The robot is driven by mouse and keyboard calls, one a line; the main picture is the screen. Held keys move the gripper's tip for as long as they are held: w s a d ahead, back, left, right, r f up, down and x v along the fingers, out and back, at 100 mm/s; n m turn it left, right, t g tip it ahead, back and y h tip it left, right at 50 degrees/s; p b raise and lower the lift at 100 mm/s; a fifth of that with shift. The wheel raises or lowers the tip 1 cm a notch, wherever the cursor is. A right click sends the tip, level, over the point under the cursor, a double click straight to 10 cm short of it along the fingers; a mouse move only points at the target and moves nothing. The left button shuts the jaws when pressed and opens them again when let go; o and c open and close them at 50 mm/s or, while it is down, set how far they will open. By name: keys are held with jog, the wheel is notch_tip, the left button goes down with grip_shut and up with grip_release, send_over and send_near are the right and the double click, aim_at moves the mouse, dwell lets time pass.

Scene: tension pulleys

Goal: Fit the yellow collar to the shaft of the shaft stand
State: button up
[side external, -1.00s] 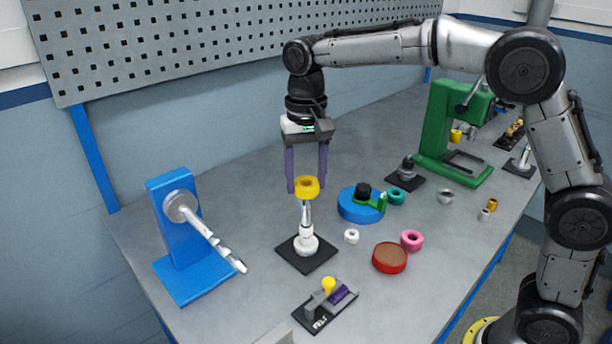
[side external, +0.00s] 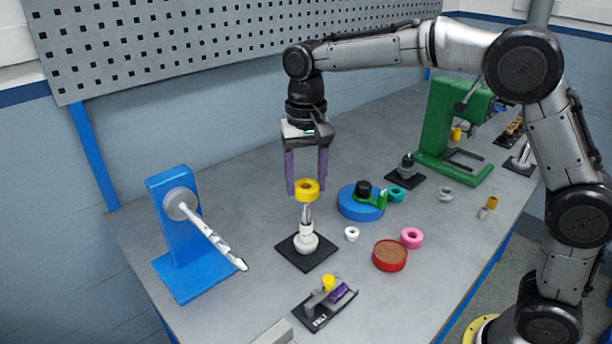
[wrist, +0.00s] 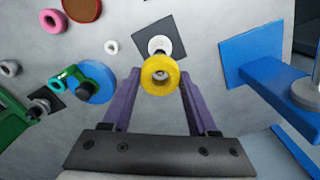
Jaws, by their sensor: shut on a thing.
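The yellow collar (side external: 307,189) is held between the purple fingers of my gripper (side external: 306,186), which is shut on it. In the side view it is at the top of the upright silver and white shaft (side external: 306,217) of a stand with a black square base (side external: 290,253). In the wrist view the collar (wrist: 160,64) sits between the fingertips, and something pale shows in its hole. I cannot tell whether the shaft's tip is inside the collar or just below it.
A blue stand (side external: 172,220) with a stepped shaft is to the left. A blue disc (side external: 352,205), a white ring (side external: 352,234), a pink ring (side external: 411,238) and a red dish (side external: 390,268) lie to the right. A small black fixture (side external: 313,317) is in front.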

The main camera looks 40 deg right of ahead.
aim_at(306, 212)
jog(key=shift+f, duration=0.95)
jog(key=shift+f, duration=0.2)
jog(key=shift+f, duration=1.2)
jog(key=shift+f, duration=0.25)
dwell(0.4)
jog(key=shift+f, duration=1)
jog(key=shift+f, duration=0.2)
jog(key=o, duration=1.4)
jog(key=shift+r, duration=0.1)
